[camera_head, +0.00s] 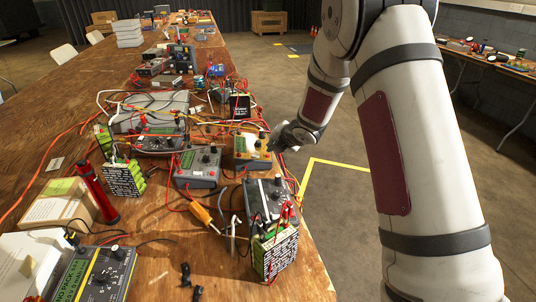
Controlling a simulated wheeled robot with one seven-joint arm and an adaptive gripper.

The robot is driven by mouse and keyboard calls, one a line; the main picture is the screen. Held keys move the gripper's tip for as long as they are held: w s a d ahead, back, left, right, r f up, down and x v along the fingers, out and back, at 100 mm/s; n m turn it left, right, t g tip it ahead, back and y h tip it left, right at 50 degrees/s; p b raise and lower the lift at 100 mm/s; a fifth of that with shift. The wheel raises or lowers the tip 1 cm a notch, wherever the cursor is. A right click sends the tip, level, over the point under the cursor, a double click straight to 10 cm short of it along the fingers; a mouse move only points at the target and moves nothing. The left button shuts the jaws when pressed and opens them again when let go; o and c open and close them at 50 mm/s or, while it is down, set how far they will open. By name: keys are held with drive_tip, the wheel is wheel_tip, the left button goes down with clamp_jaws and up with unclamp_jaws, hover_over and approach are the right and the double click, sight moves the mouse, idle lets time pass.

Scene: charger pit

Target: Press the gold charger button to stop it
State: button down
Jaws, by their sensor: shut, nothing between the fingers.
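The gold charger (243,160) sits on the wooden table near its right edge, among other chargers and wires. Small dark knobs show on its top; I cannot tell which one is the button. My gripper (274,144) is shut and empty, just right of the charger's top at the table's edge. Its fingertips are small and partly hidden by my wrist, so I cannot tell whether they touch the charger.
A grey charger (196,169) stands left of the gold one, and a darker one (264,201) stands nearer with a battery pack (275,254) before it. Loose red and orange wires cross the table. Floor with yellow tape (335,162) is open to the right.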

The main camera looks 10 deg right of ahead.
drive_tip(key=r+p, duration=0.2)
drive_tip(key=d+r+p, duration=0.1)
drive_tip(key=r+p, duration=0.1)
drive_tip(key=r, duration=0.1)
drive_tip(key=shift+p, duration=0.3)
idle(0.4)
